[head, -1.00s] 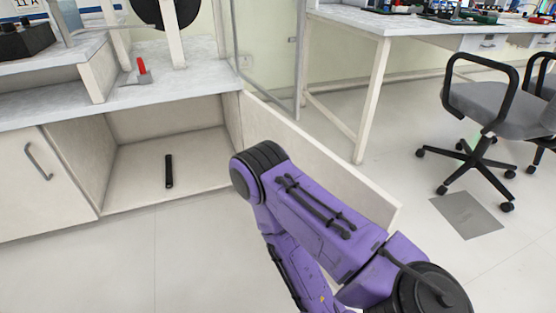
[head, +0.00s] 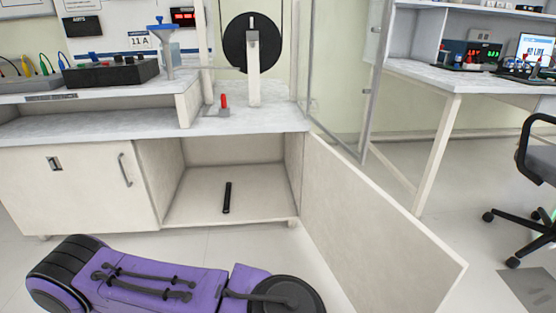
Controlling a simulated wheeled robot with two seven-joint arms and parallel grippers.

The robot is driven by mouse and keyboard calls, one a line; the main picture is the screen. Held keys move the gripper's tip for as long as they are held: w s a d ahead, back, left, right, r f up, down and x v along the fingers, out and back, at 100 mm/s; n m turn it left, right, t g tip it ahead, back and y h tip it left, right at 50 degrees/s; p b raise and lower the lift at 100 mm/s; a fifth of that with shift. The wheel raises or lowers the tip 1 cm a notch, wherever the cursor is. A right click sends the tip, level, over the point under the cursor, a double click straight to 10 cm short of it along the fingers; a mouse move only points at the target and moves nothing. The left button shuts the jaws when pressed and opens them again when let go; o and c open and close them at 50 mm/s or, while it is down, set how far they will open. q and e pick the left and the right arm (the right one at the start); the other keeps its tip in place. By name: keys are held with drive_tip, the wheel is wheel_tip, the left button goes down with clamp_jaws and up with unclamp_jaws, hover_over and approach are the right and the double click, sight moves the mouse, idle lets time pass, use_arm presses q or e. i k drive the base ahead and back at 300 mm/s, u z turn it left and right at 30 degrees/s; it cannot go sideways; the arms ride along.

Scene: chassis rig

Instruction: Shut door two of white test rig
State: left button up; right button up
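The white test rig (head: 60,127) stands ahead with a worktop and a cabinet below. Its right-hand door (head: 375,225) is swung wide open, hinged at the right side of the compartment and reaching toward me. The compartment (head: 190,205) is open and holds a small black bar (head: 227,197) on its floor. The left door (head: 75,185) is shut and has a metal handle. Which door is numbered two cannot be read. A purple arm link of mine crosses the bottom of the view, left of the open door and apart from it. Neither gripper is in view.
A glass panel (head: 338,80) in a metal frame stands open above the open door. A red-handled switch (head: 223,102) and a black disc (head: 252,42) are on the rig. Floor between door and table is clear.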

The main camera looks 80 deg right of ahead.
sight(383, 259)
drive_tip(key=k, duration=2.5)
drive_tip(key=z, duration=1.6)
drive_tip(key=i, duration=1)
